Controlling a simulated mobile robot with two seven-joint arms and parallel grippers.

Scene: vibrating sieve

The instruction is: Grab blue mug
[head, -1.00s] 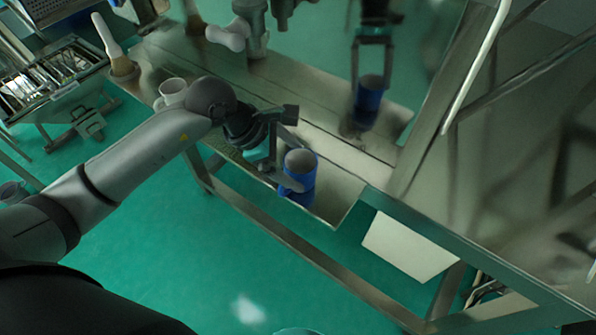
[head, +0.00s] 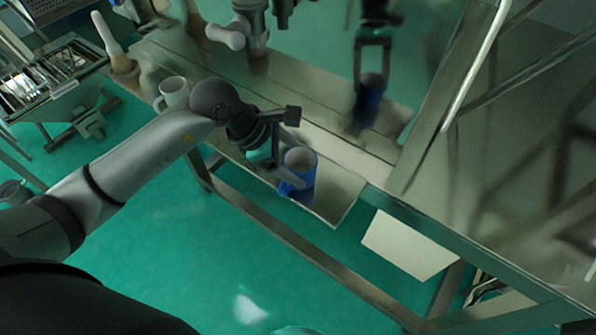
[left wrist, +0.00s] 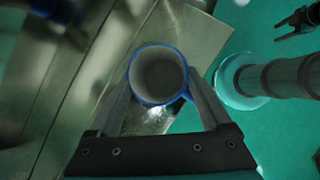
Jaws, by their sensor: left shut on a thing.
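The blue mug (head: 304,185) has a pale inside and stands at the front edge of the steel table, its handle toward the lower left in the head view. My left gripper (head: 284,168) is at the mug from the left, shut on it. In the left wrist view, the blue mug (left wrist: 160,103) shows from above, between the two fingers of my left gripper (left wrist: 161,92), one on each side. Its base is hidden there. My right gripper is not in view.
A white mug (head: 173,92) stands on the steel table (head: 325,197), left of my left gripper. A blurred blue shape and gripper shape appear at the upper middle, likely a reflection in shiny metal. A large steel panel (head: 500,150) rises at the right.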

